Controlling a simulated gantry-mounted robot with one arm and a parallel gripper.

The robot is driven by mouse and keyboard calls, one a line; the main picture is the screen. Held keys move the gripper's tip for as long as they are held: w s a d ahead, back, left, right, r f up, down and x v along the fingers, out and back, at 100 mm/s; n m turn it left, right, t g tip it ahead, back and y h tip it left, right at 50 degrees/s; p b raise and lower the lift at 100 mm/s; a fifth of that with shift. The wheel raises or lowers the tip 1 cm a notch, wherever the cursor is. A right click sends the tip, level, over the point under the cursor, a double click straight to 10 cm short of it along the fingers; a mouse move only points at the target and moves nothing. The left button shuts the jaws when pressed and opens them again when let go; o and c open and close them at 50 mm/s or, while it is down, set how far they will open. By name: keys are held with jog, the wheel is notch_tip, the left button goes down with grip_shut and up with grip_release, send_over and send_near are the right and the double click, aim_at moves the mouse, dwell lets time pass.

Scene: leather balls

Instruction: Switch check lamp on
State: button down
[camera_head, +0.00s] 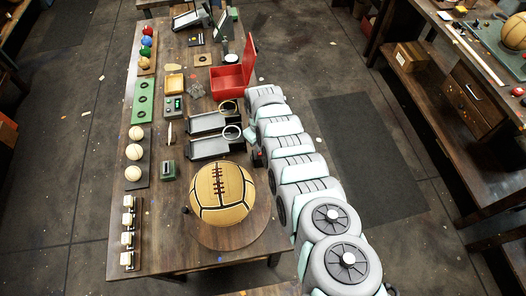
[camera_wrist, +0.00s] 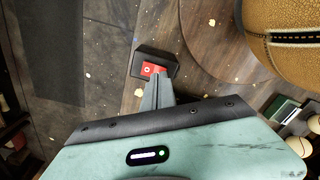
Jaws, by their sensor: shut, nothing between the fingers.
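A small dark switch box (camera_wrist: 172,58) with a red rocker (camera_wrist: 154,68) bearing a white mark sits near the table edge in the wrist view. My gripper (camera_wrist: 158,80) is shut and empty, with its fingertips at the near side of the red rocker. I cannot tell if they touch it, and they cover part of it. In the head view a small red spot (camera_head: 258,153) shows beside my arm at the table's right edge; most of the switch and my gripper are hidden there. I cannot make out whether the lamp is lit.
A large laced leather ball (camera_head: 222,192) rests on a round wooden board (camera_head: 232,238) near the switch. Grey trays (camera_head: 208,148) and an open red box (camera_head: 228,78) stand farther back. White balls (camera_head: 134,152) line the left side. Dark floor lies beyond the table edge.

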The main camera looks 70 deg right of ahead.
jog(key=shift+f+b, duration=0.85)
jog(key=shift+f, duration=0.1)
dwell(0.6)
jog(key=shift+r, duration=0.1)
notch_tip(320, 180, up, 7)
jog(key=p, duration=0.7)
dwell(0.7)
